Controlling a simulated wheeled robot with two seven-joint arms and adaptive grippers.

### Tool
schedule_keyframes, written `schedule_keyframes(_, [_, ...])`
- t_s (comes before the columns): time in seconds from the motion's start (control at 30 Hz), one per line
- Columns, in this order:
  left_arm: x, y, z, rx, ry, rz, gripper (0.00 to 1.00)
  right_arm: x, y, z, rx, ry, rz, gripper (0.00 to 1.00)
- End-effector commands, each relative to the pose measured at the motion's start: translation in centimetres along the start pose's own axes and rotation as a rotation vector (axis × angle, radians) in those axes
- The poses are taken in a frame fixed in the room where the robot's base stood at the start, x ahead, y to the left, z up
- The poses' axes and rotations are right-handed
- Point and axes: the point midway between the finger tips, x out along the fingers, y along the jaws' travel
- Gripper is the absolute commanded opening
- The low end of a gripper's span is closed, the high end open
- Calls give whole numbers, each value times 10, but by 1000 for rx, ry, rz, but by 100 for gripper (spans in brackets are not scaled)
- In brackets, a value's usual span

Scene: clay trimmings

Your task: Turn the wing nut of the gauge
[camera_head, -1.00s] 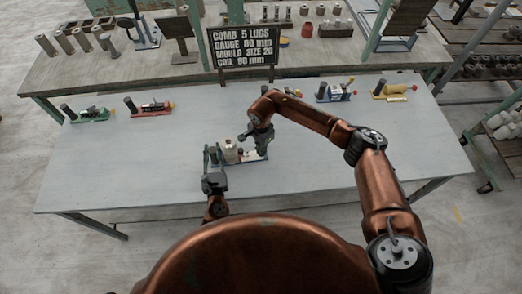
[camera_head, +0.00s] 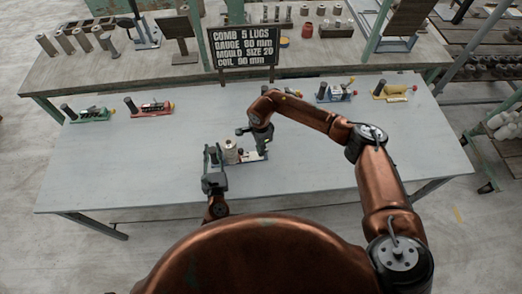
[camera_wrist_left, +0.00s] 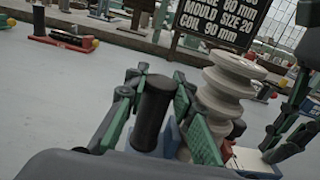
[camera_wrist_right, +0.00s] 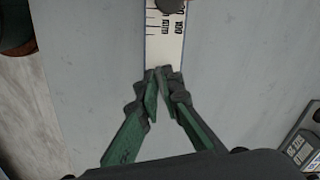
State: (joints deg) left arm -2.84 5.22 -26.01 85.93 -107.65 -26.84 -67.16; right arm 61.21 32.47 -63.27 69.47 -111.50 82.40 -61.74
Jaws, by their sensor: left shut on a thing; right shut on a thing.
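The gauge (camera_head: 246,157) lies mid-table, with a white marked scale that shows in the right wrist view (camera_wrist_right: 165,38). My left gripper (camera_head: 212,163) is shut on its upright dark post (camera_wrist_left: 152,112), one green finger on each side. A pale ribbed insulator (camera_wrist_left: 226,92) stands beside the post; it also shows in the head view (camera_head: 230,150). My right gripper (camera_head: 262,150) is low over the gauge's right part. Its fingertips (camera_wrist_right: 163,75) are shut close together at the end of the scale. The wing nut is hidden between them.
A sign (camera_head: 243,48) behind reads comb 5 lugs, gauge 80 mm, mould size 20, coil 90 mm. Green (camera_head: 90,115), red (camera_head: 149,107), blue (camera_head: 336,92) and yellow (camera_head: 395,90) devices stand along the back. The table (camera_head: 120,165) is clear left and right.

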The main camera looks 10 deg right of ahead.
Motion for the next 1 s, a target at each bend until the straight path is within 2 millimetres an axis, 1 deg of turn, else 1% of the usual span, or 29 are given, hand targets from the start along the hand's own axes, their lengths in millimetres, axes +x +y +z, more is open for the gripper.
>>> schedule_keyframes(1.0, [0,0,-1,1,3,-1,0,-1,-11,-6,965,-1,-3,0])
